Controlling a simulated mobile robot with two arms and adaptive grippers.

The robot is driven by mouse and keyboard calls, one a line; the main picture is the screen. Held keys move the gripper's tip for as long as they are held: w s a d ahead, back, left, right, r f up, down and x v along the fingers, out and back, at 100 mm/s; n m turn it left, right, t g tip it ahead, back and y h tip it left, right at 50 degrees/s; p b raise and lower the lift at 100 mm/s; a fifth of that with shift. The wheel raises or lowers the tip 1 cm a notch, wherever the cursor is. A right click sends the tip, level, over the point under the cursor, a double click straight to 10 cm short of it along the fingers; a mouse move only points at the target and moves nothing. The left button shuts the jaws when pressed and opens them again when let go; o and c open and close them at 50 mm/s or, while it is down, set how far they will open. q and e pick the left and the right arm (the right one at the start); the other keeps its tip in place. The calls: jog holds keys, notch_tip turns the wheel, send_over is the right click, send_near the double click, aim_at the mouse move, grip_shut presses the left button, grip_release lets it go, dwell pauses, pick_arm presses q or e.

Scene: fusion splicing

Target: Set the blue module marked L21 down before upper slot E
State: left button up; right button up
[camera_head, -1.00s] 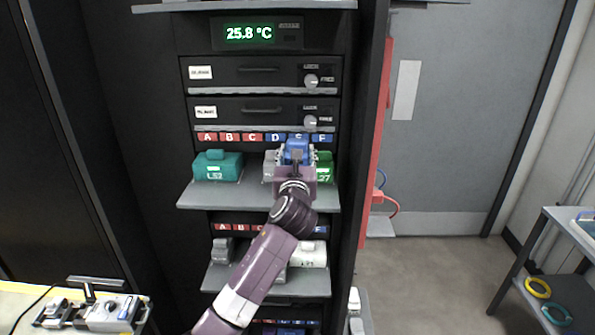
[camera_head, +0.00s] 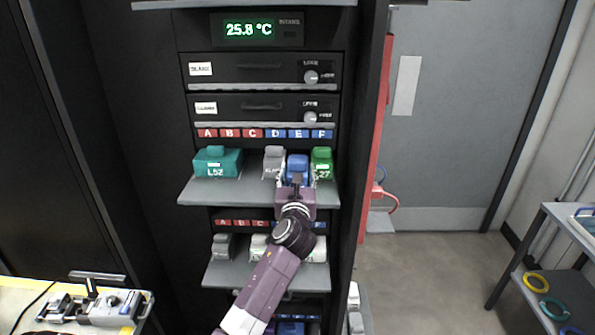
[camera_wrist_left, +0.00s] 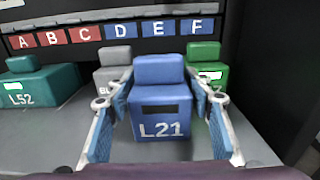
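The blue module L21 (camera_head: 297,168) stands upright on the upper shelf, in line with the blue label E (camera_head: 299,133). In the left wrist view, the blue module (camera_wrist_left: 162,105) shows its whole L21 front face, below label E (camera_wrist_left: 159,27). My left gripper (camera_head: 297,180) is in front of it; its fingers are spread on either side of the module, with small gaps visible. In the left wrist view, the gripper (camera_wrist_left: 163,95) appears open around the module. My right gripper is not in view.
A grey module (camera_head: 273,162) stands close left of the blue one, and a green module (camera_head: 322,162) close right. A teal module L52 (camera_head: 217,163) is farther left. The upper shelf (camera_head: 235,192) is bare between teal and grey. A lower shelf (camera_head: 240,274) holds more modules.

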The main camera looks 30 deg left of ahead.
pick_arm(q)
jog(key=shift+o, duration=1.4)
jog(key=shift+r, duration=0.1)
jog(key=shift+r, duration=0.1)
jog(key=b+v, duration=0.2)
jog(key=v, duration=1)
